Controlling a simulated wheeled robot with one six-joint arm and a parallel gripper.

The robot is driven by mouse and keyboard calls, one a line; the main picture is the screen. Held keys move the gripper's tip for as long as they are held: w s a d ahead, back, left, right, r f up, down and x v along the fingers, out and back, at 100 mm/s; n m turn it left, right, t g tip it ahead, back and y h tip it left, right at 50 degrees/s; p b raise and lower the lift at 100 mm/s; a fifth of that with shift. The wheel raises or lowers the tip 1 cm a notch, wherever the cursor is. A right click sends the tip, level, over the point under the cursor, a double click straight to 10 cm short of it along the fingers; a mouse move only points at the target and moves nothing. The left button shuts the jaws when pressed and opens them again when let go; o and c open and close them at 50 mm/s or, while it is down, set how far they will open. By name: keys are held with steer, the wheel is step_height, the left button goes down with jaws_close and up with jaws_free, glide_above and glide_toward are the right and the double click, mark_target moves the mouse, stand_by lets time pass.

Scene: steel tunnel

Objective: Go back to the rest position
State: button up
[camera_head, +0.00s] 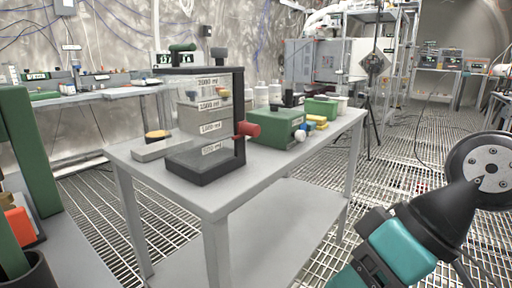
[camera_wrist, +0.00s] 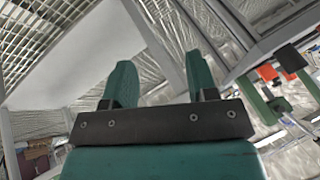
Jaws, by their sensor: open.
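My gripper (camera_wrist: 160,80) shows in the wrist view as two teal fingers standing apart on a dark bar. Nothing is between them, so it is open and empty. In the head view, my black and teal arm is at the lower right, in front of and to the right of the grey table (camera_head: 218,205). The fingers cannot be made out there. In the wrist view, the fingers point toward a tilted scene of metal grating, a pale panel and table legs, without visible contact.
The table bears a clear graduated container (camera_head: 205,165) with a red knob, a green box (camera_head: 275,128) and small items. A tripod (camera_head: 376,90) and metal rack (camera_head: 405,50) stand behind. A surface with green and orange items (camera_head: 22,225) is at left. Grating floor (camera_head: 425,150) is open at right.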

steer(key=s+d+r+h+p, duration=0.1)
steer(key=s+d+h+p, duration=0.1)
steer(key=s+d+h, duration=0.1)
step_height(320, 180, up, 30)
steer(key=p, duration=3)
steer(key=shift+d+r+g, duration=0.15)
steer(key=shift+g, duration=0.25)
steer(key=shift+w, duration=0.1)
